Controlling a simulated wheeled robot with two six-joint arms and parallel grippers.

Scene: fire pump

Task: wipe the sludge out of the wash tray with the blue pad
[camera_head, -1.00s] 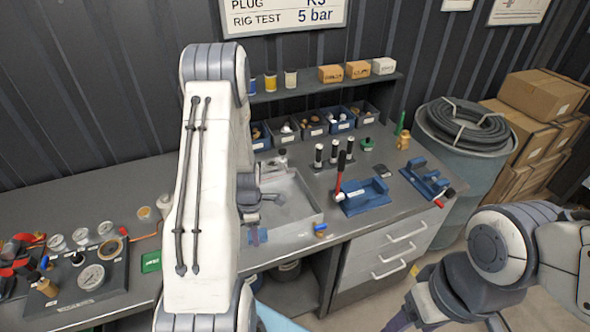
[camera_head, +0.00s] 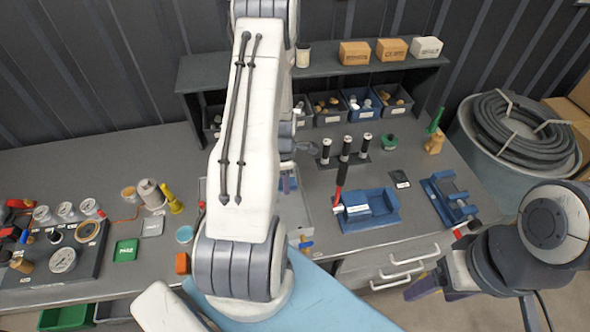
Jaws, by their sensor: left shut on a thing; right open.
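The grey wash tray (camera_head: 297,214) is on the bench, mostly hidden behind my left arm; only its right part shows. My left gripper (camera_head: 288,176) is over the tray, largely covered by its own arm. It is shut on what appears to be the blue pad (camera_head: 288,185), of which only a small bluish patch shows. I cannot tell whether the pad touches the tray floor. No sludge can be made out in the visible part. My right gripper (camera_head: 420,288) is open and empty, low at the right, in front of the drawers and away from the tray.
Small bins (camera_head: 328,108) line the back under a shelf (camera_head: 330,74). A gauge board (camera_head: 60,250) lies at the left. A hose drum (camera_head: 510,150) stands far right.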

